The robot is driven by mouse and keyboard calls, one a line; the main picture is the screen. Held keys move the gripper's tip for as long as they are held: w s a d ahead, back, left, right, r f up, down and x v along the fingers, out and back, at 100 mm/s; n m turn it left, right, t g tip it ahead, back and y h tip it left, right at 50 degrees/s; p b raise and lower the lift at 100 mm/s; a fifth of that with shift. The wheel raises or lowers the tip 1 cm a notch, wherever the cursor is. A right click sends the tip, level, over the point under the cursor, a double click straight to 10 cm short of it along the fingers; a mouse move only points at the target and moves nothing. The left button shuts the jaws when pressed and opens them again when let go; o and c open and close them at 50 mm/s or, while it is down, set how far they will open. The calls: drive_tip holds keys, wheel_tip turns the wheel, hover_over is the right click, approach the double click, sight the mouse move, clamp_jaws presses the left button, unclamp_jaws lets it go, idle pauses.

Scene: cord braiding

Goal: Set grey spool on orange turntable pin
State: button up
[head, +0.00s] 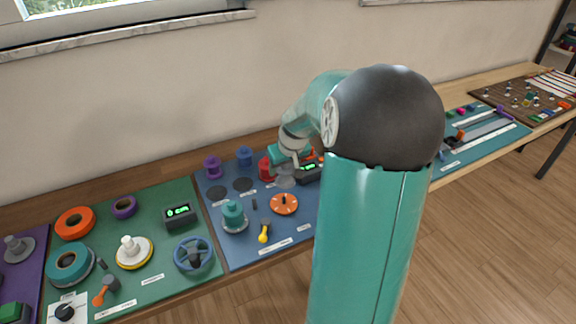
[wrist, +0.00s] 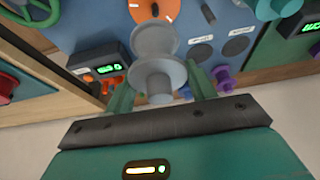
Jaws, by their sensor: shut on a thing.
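The grey spool (wrist: 158,78) is between the two green fingers of my gripper (wrist: 160,88) in the wrist view, and the fingers are shut on it. In the head view my gripper (head: 288,168) is over the back of the blue mat, partly hidden by my arm. The orange turntable (head: 284,205) lies on the blue mat in front of my gripper, with a short dark pin at its centre. Part of the turntable (wrist: 140,11) shows at the top of the wrist view, beyond the spool. The spool and the pin are apart.
A purple spool (head: 212,168), a blue spool (head: 245,157) and a red spool (head: 266,170) stand at the back of the mat. A teal spool (head: 233,213) stands left of the turntable, and a yellow-handled lever (head: 264,233) is in front. A display box (head: 309,173) is beside my gripper.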

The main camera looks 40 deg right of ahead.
sight(283, 184)
drive_tip(key=shift+s+a, duration=0.2)
drive_tip(key=shift+a, duration=0.05)
drive_tip(key=shift+a+f, duration=0.15)
drive_tip(key=shift+f, duration=0.2)
drive_tip(key=shift+w+f, duration=0.3)
drive_tip(key=shift+f, duration=0.35)
drive_tip(key=shift+s+a+f, duration=0.1)
drive_tip(key=shift+s+f, duration=0.05)
drive_tip(key=shift+f, duration=1.2)
drive_tip(key=shift+f, duration=1.1)
